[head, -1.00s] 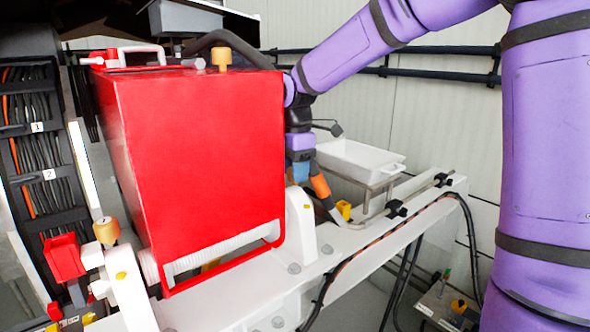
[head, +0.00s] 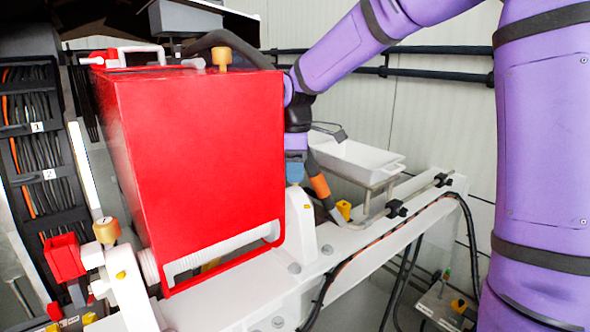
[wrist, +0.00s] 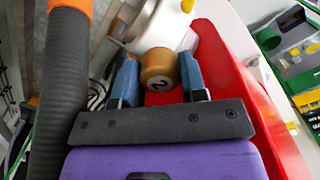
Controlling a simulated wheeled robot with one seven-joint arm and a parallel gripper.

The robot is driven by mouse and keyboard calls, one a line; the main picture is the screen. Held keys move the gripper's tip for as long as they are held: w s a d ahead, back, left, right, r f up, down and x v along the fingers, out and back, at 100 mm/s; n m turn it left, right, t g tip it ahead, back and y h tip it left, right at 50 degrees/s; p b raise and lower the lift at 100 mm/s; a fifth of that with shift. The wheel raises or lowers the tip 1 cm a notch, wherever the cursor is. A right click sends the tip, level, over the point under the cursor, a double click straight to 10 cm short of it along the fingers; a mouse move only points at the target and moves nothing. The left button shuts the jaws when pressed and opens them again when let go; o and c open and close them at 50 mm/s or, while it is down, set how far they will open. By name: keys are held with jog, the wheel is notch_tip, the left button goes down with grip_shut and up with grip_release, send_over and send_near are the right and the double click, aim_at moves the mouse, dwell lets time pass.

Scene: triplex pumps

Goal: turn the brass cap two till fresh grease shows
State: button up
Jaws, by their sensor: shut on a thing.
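The brass cap two (wrist: 158,68) shows in the wrist view, a gold cylinder with a dark 2 on its end face, turned at an angle. My gripper (wrist: 160,64) has one blue finger on each side of the cap and is shut on it. A white rounded part (wrist: 160,30) lies just beyond the cap. In the head view the red guard box hides the cap and my fingertips; only part of my wrist shows beside the box's right edge. I cannot make out any grease around the cap.
The red guard box (head: 205,170) stands close beside my wrist. Other brass caps sit on its top (head: 221,58) and at the lower left (head: 106,231). A grey hose (wrist: 65,80) runs along the left in the wrist view. A white tray (head: 358,160) stands behind.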

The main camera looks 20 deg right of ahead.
jog(key=shift+m, duration=0.4)
jog(key=o, duration=0.9)
notch_tip(320, 180, up, 11)
jog(key=shift+f, duration=0.1)
dwell(0.5)
